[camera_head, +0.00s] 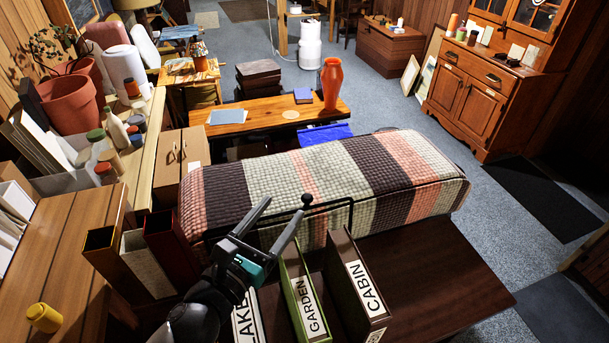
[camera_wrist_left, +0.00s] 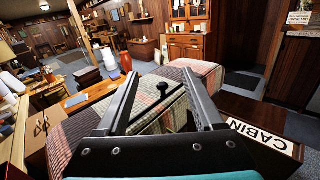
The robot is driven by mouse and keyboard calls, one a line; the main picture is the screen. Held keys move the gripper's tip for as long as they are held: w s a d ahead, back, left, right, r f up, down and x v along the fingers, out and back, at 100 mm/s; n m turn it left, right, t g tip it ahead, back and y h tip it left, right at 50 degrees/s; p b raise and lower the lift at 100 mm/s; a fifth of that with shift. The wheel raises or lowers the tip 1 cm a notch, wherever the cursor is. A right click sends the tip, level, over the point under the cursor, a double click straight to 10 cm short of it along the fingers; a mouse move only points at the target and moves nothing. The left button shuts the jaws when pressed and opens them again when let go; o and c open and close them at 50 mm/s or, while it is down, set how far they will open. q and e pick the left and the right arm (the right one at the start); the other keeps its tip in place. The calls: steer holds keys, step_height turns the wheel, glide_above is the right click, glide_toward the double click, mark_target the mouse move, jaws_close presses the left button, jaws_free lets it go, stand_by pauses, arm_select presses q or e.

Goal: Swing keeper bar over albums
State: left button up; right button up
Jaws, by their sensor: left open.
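The keeper bar (camera_head: 330,204) is a thin black bar with a round black knob (camera_head: 307,200), standing behind the albums in front of the striped quilt. The albums LAKE (camera_head: 245,318), GARDEN (camera_head: 302,295) and CABIN (camera_head: 358,290) stand upright on the dark table. My left gripper (camera_head: 284,206) is open and empty, above and in front of the bar, with its right fingertip close to the knob. In the left wrist view the knob (camera_wrist_left: 163,87) appears between the two open fingers (camera_wrist_left: 160,75); contact cannot be told. Part of the LAKE album is hidden by my left arm. My right gripper is not in view.
A striped quilt (camera_head: 330,170) forms a raised barrier behind the albums. The dark tabletop (camera_head: 440,270) is clear to the right. An orange vase (camera_head: 332,85) stands on a farther table.

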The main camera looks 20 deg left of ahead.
mark_target(310, 193)
arm_select(q)
steer(key=f+b, duration=0.4)
steer(key=f, duration=0.1)
steer(key=w+f+b, duration=0.1)
steer(key=f+b, duration=0.1)
steer(key=shift+a+f, duration=0.15)
steer(key=shift+f, duration=0.1)
steer(key=w, duration=0.4)
steer(key=w+d, duration=0.1)
steer(key=w, duration=0.3)
steer(key=w+d, duration=0.1)
steer(key=w, duration=0.4)
steer(key=shift+d+p, duration=0.25)
steer(key=shift+p, duration=0.1)
steer(key=shift+w+d, duration=0.15)
steer(key=shift+w, duration=0.6)
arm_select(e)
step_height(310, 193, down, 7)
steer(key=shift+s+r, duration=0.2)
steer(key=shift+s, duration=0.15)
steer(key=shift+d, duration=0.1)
arm_select(q)
jaws_close()
